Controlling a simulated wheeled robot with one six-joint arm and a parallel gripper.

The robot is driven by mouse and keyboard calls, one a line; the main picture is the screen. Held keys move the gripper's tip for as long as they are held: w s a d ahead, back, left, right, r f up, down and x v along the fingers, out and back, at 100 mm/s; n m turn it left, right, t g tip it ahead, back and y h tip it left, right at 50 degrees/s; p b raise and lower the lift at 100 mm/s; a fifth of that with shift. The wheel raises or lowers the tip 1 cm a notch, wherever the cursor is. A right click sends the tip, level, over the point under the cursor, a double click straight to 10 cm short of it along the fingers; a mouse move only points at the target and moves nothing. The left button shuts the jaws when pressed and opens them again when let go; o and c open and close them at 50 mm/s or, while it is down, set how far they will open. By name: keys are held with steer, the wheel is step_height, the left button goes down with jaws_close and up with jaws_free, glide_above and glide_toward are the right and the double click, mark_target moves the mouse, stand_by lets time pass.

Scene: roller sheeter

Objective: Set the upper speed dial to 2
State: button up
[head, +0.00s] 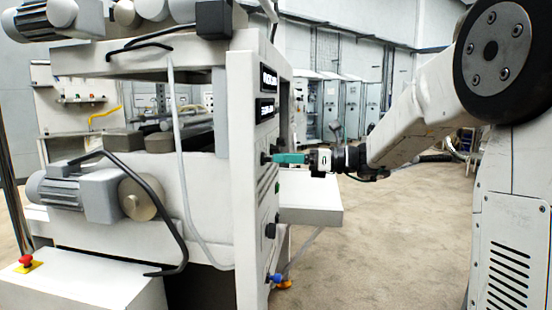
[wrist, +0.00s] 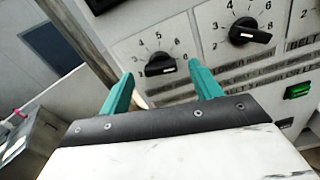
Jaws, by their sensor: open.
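Two black dials with white pointer marks and printed numbers sit on the light panel in the wrist view: a left dial (wrist: 160,66) and a right dial (wrist: 248,32). I see no clear contact, and the depth gap is hard to judge. The left dial's bar lies nearly level; its exact setting is unclear. In the head view my gripper (head: 287,158) is at the machine's panel edge.
A lit green button (wrist: 297,91) lies right of the dials. In the head view, the roller machine (head: 245,190) has dark displays above my gripper and a side shelf (head: 310,200) behind and below it. Open floor (head: 400,240) lies to the right.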

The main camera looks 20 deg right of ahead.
mark_target(269, 159)
steer(key=shift+x, duration=1.5)
steer(key=c, duration=1)
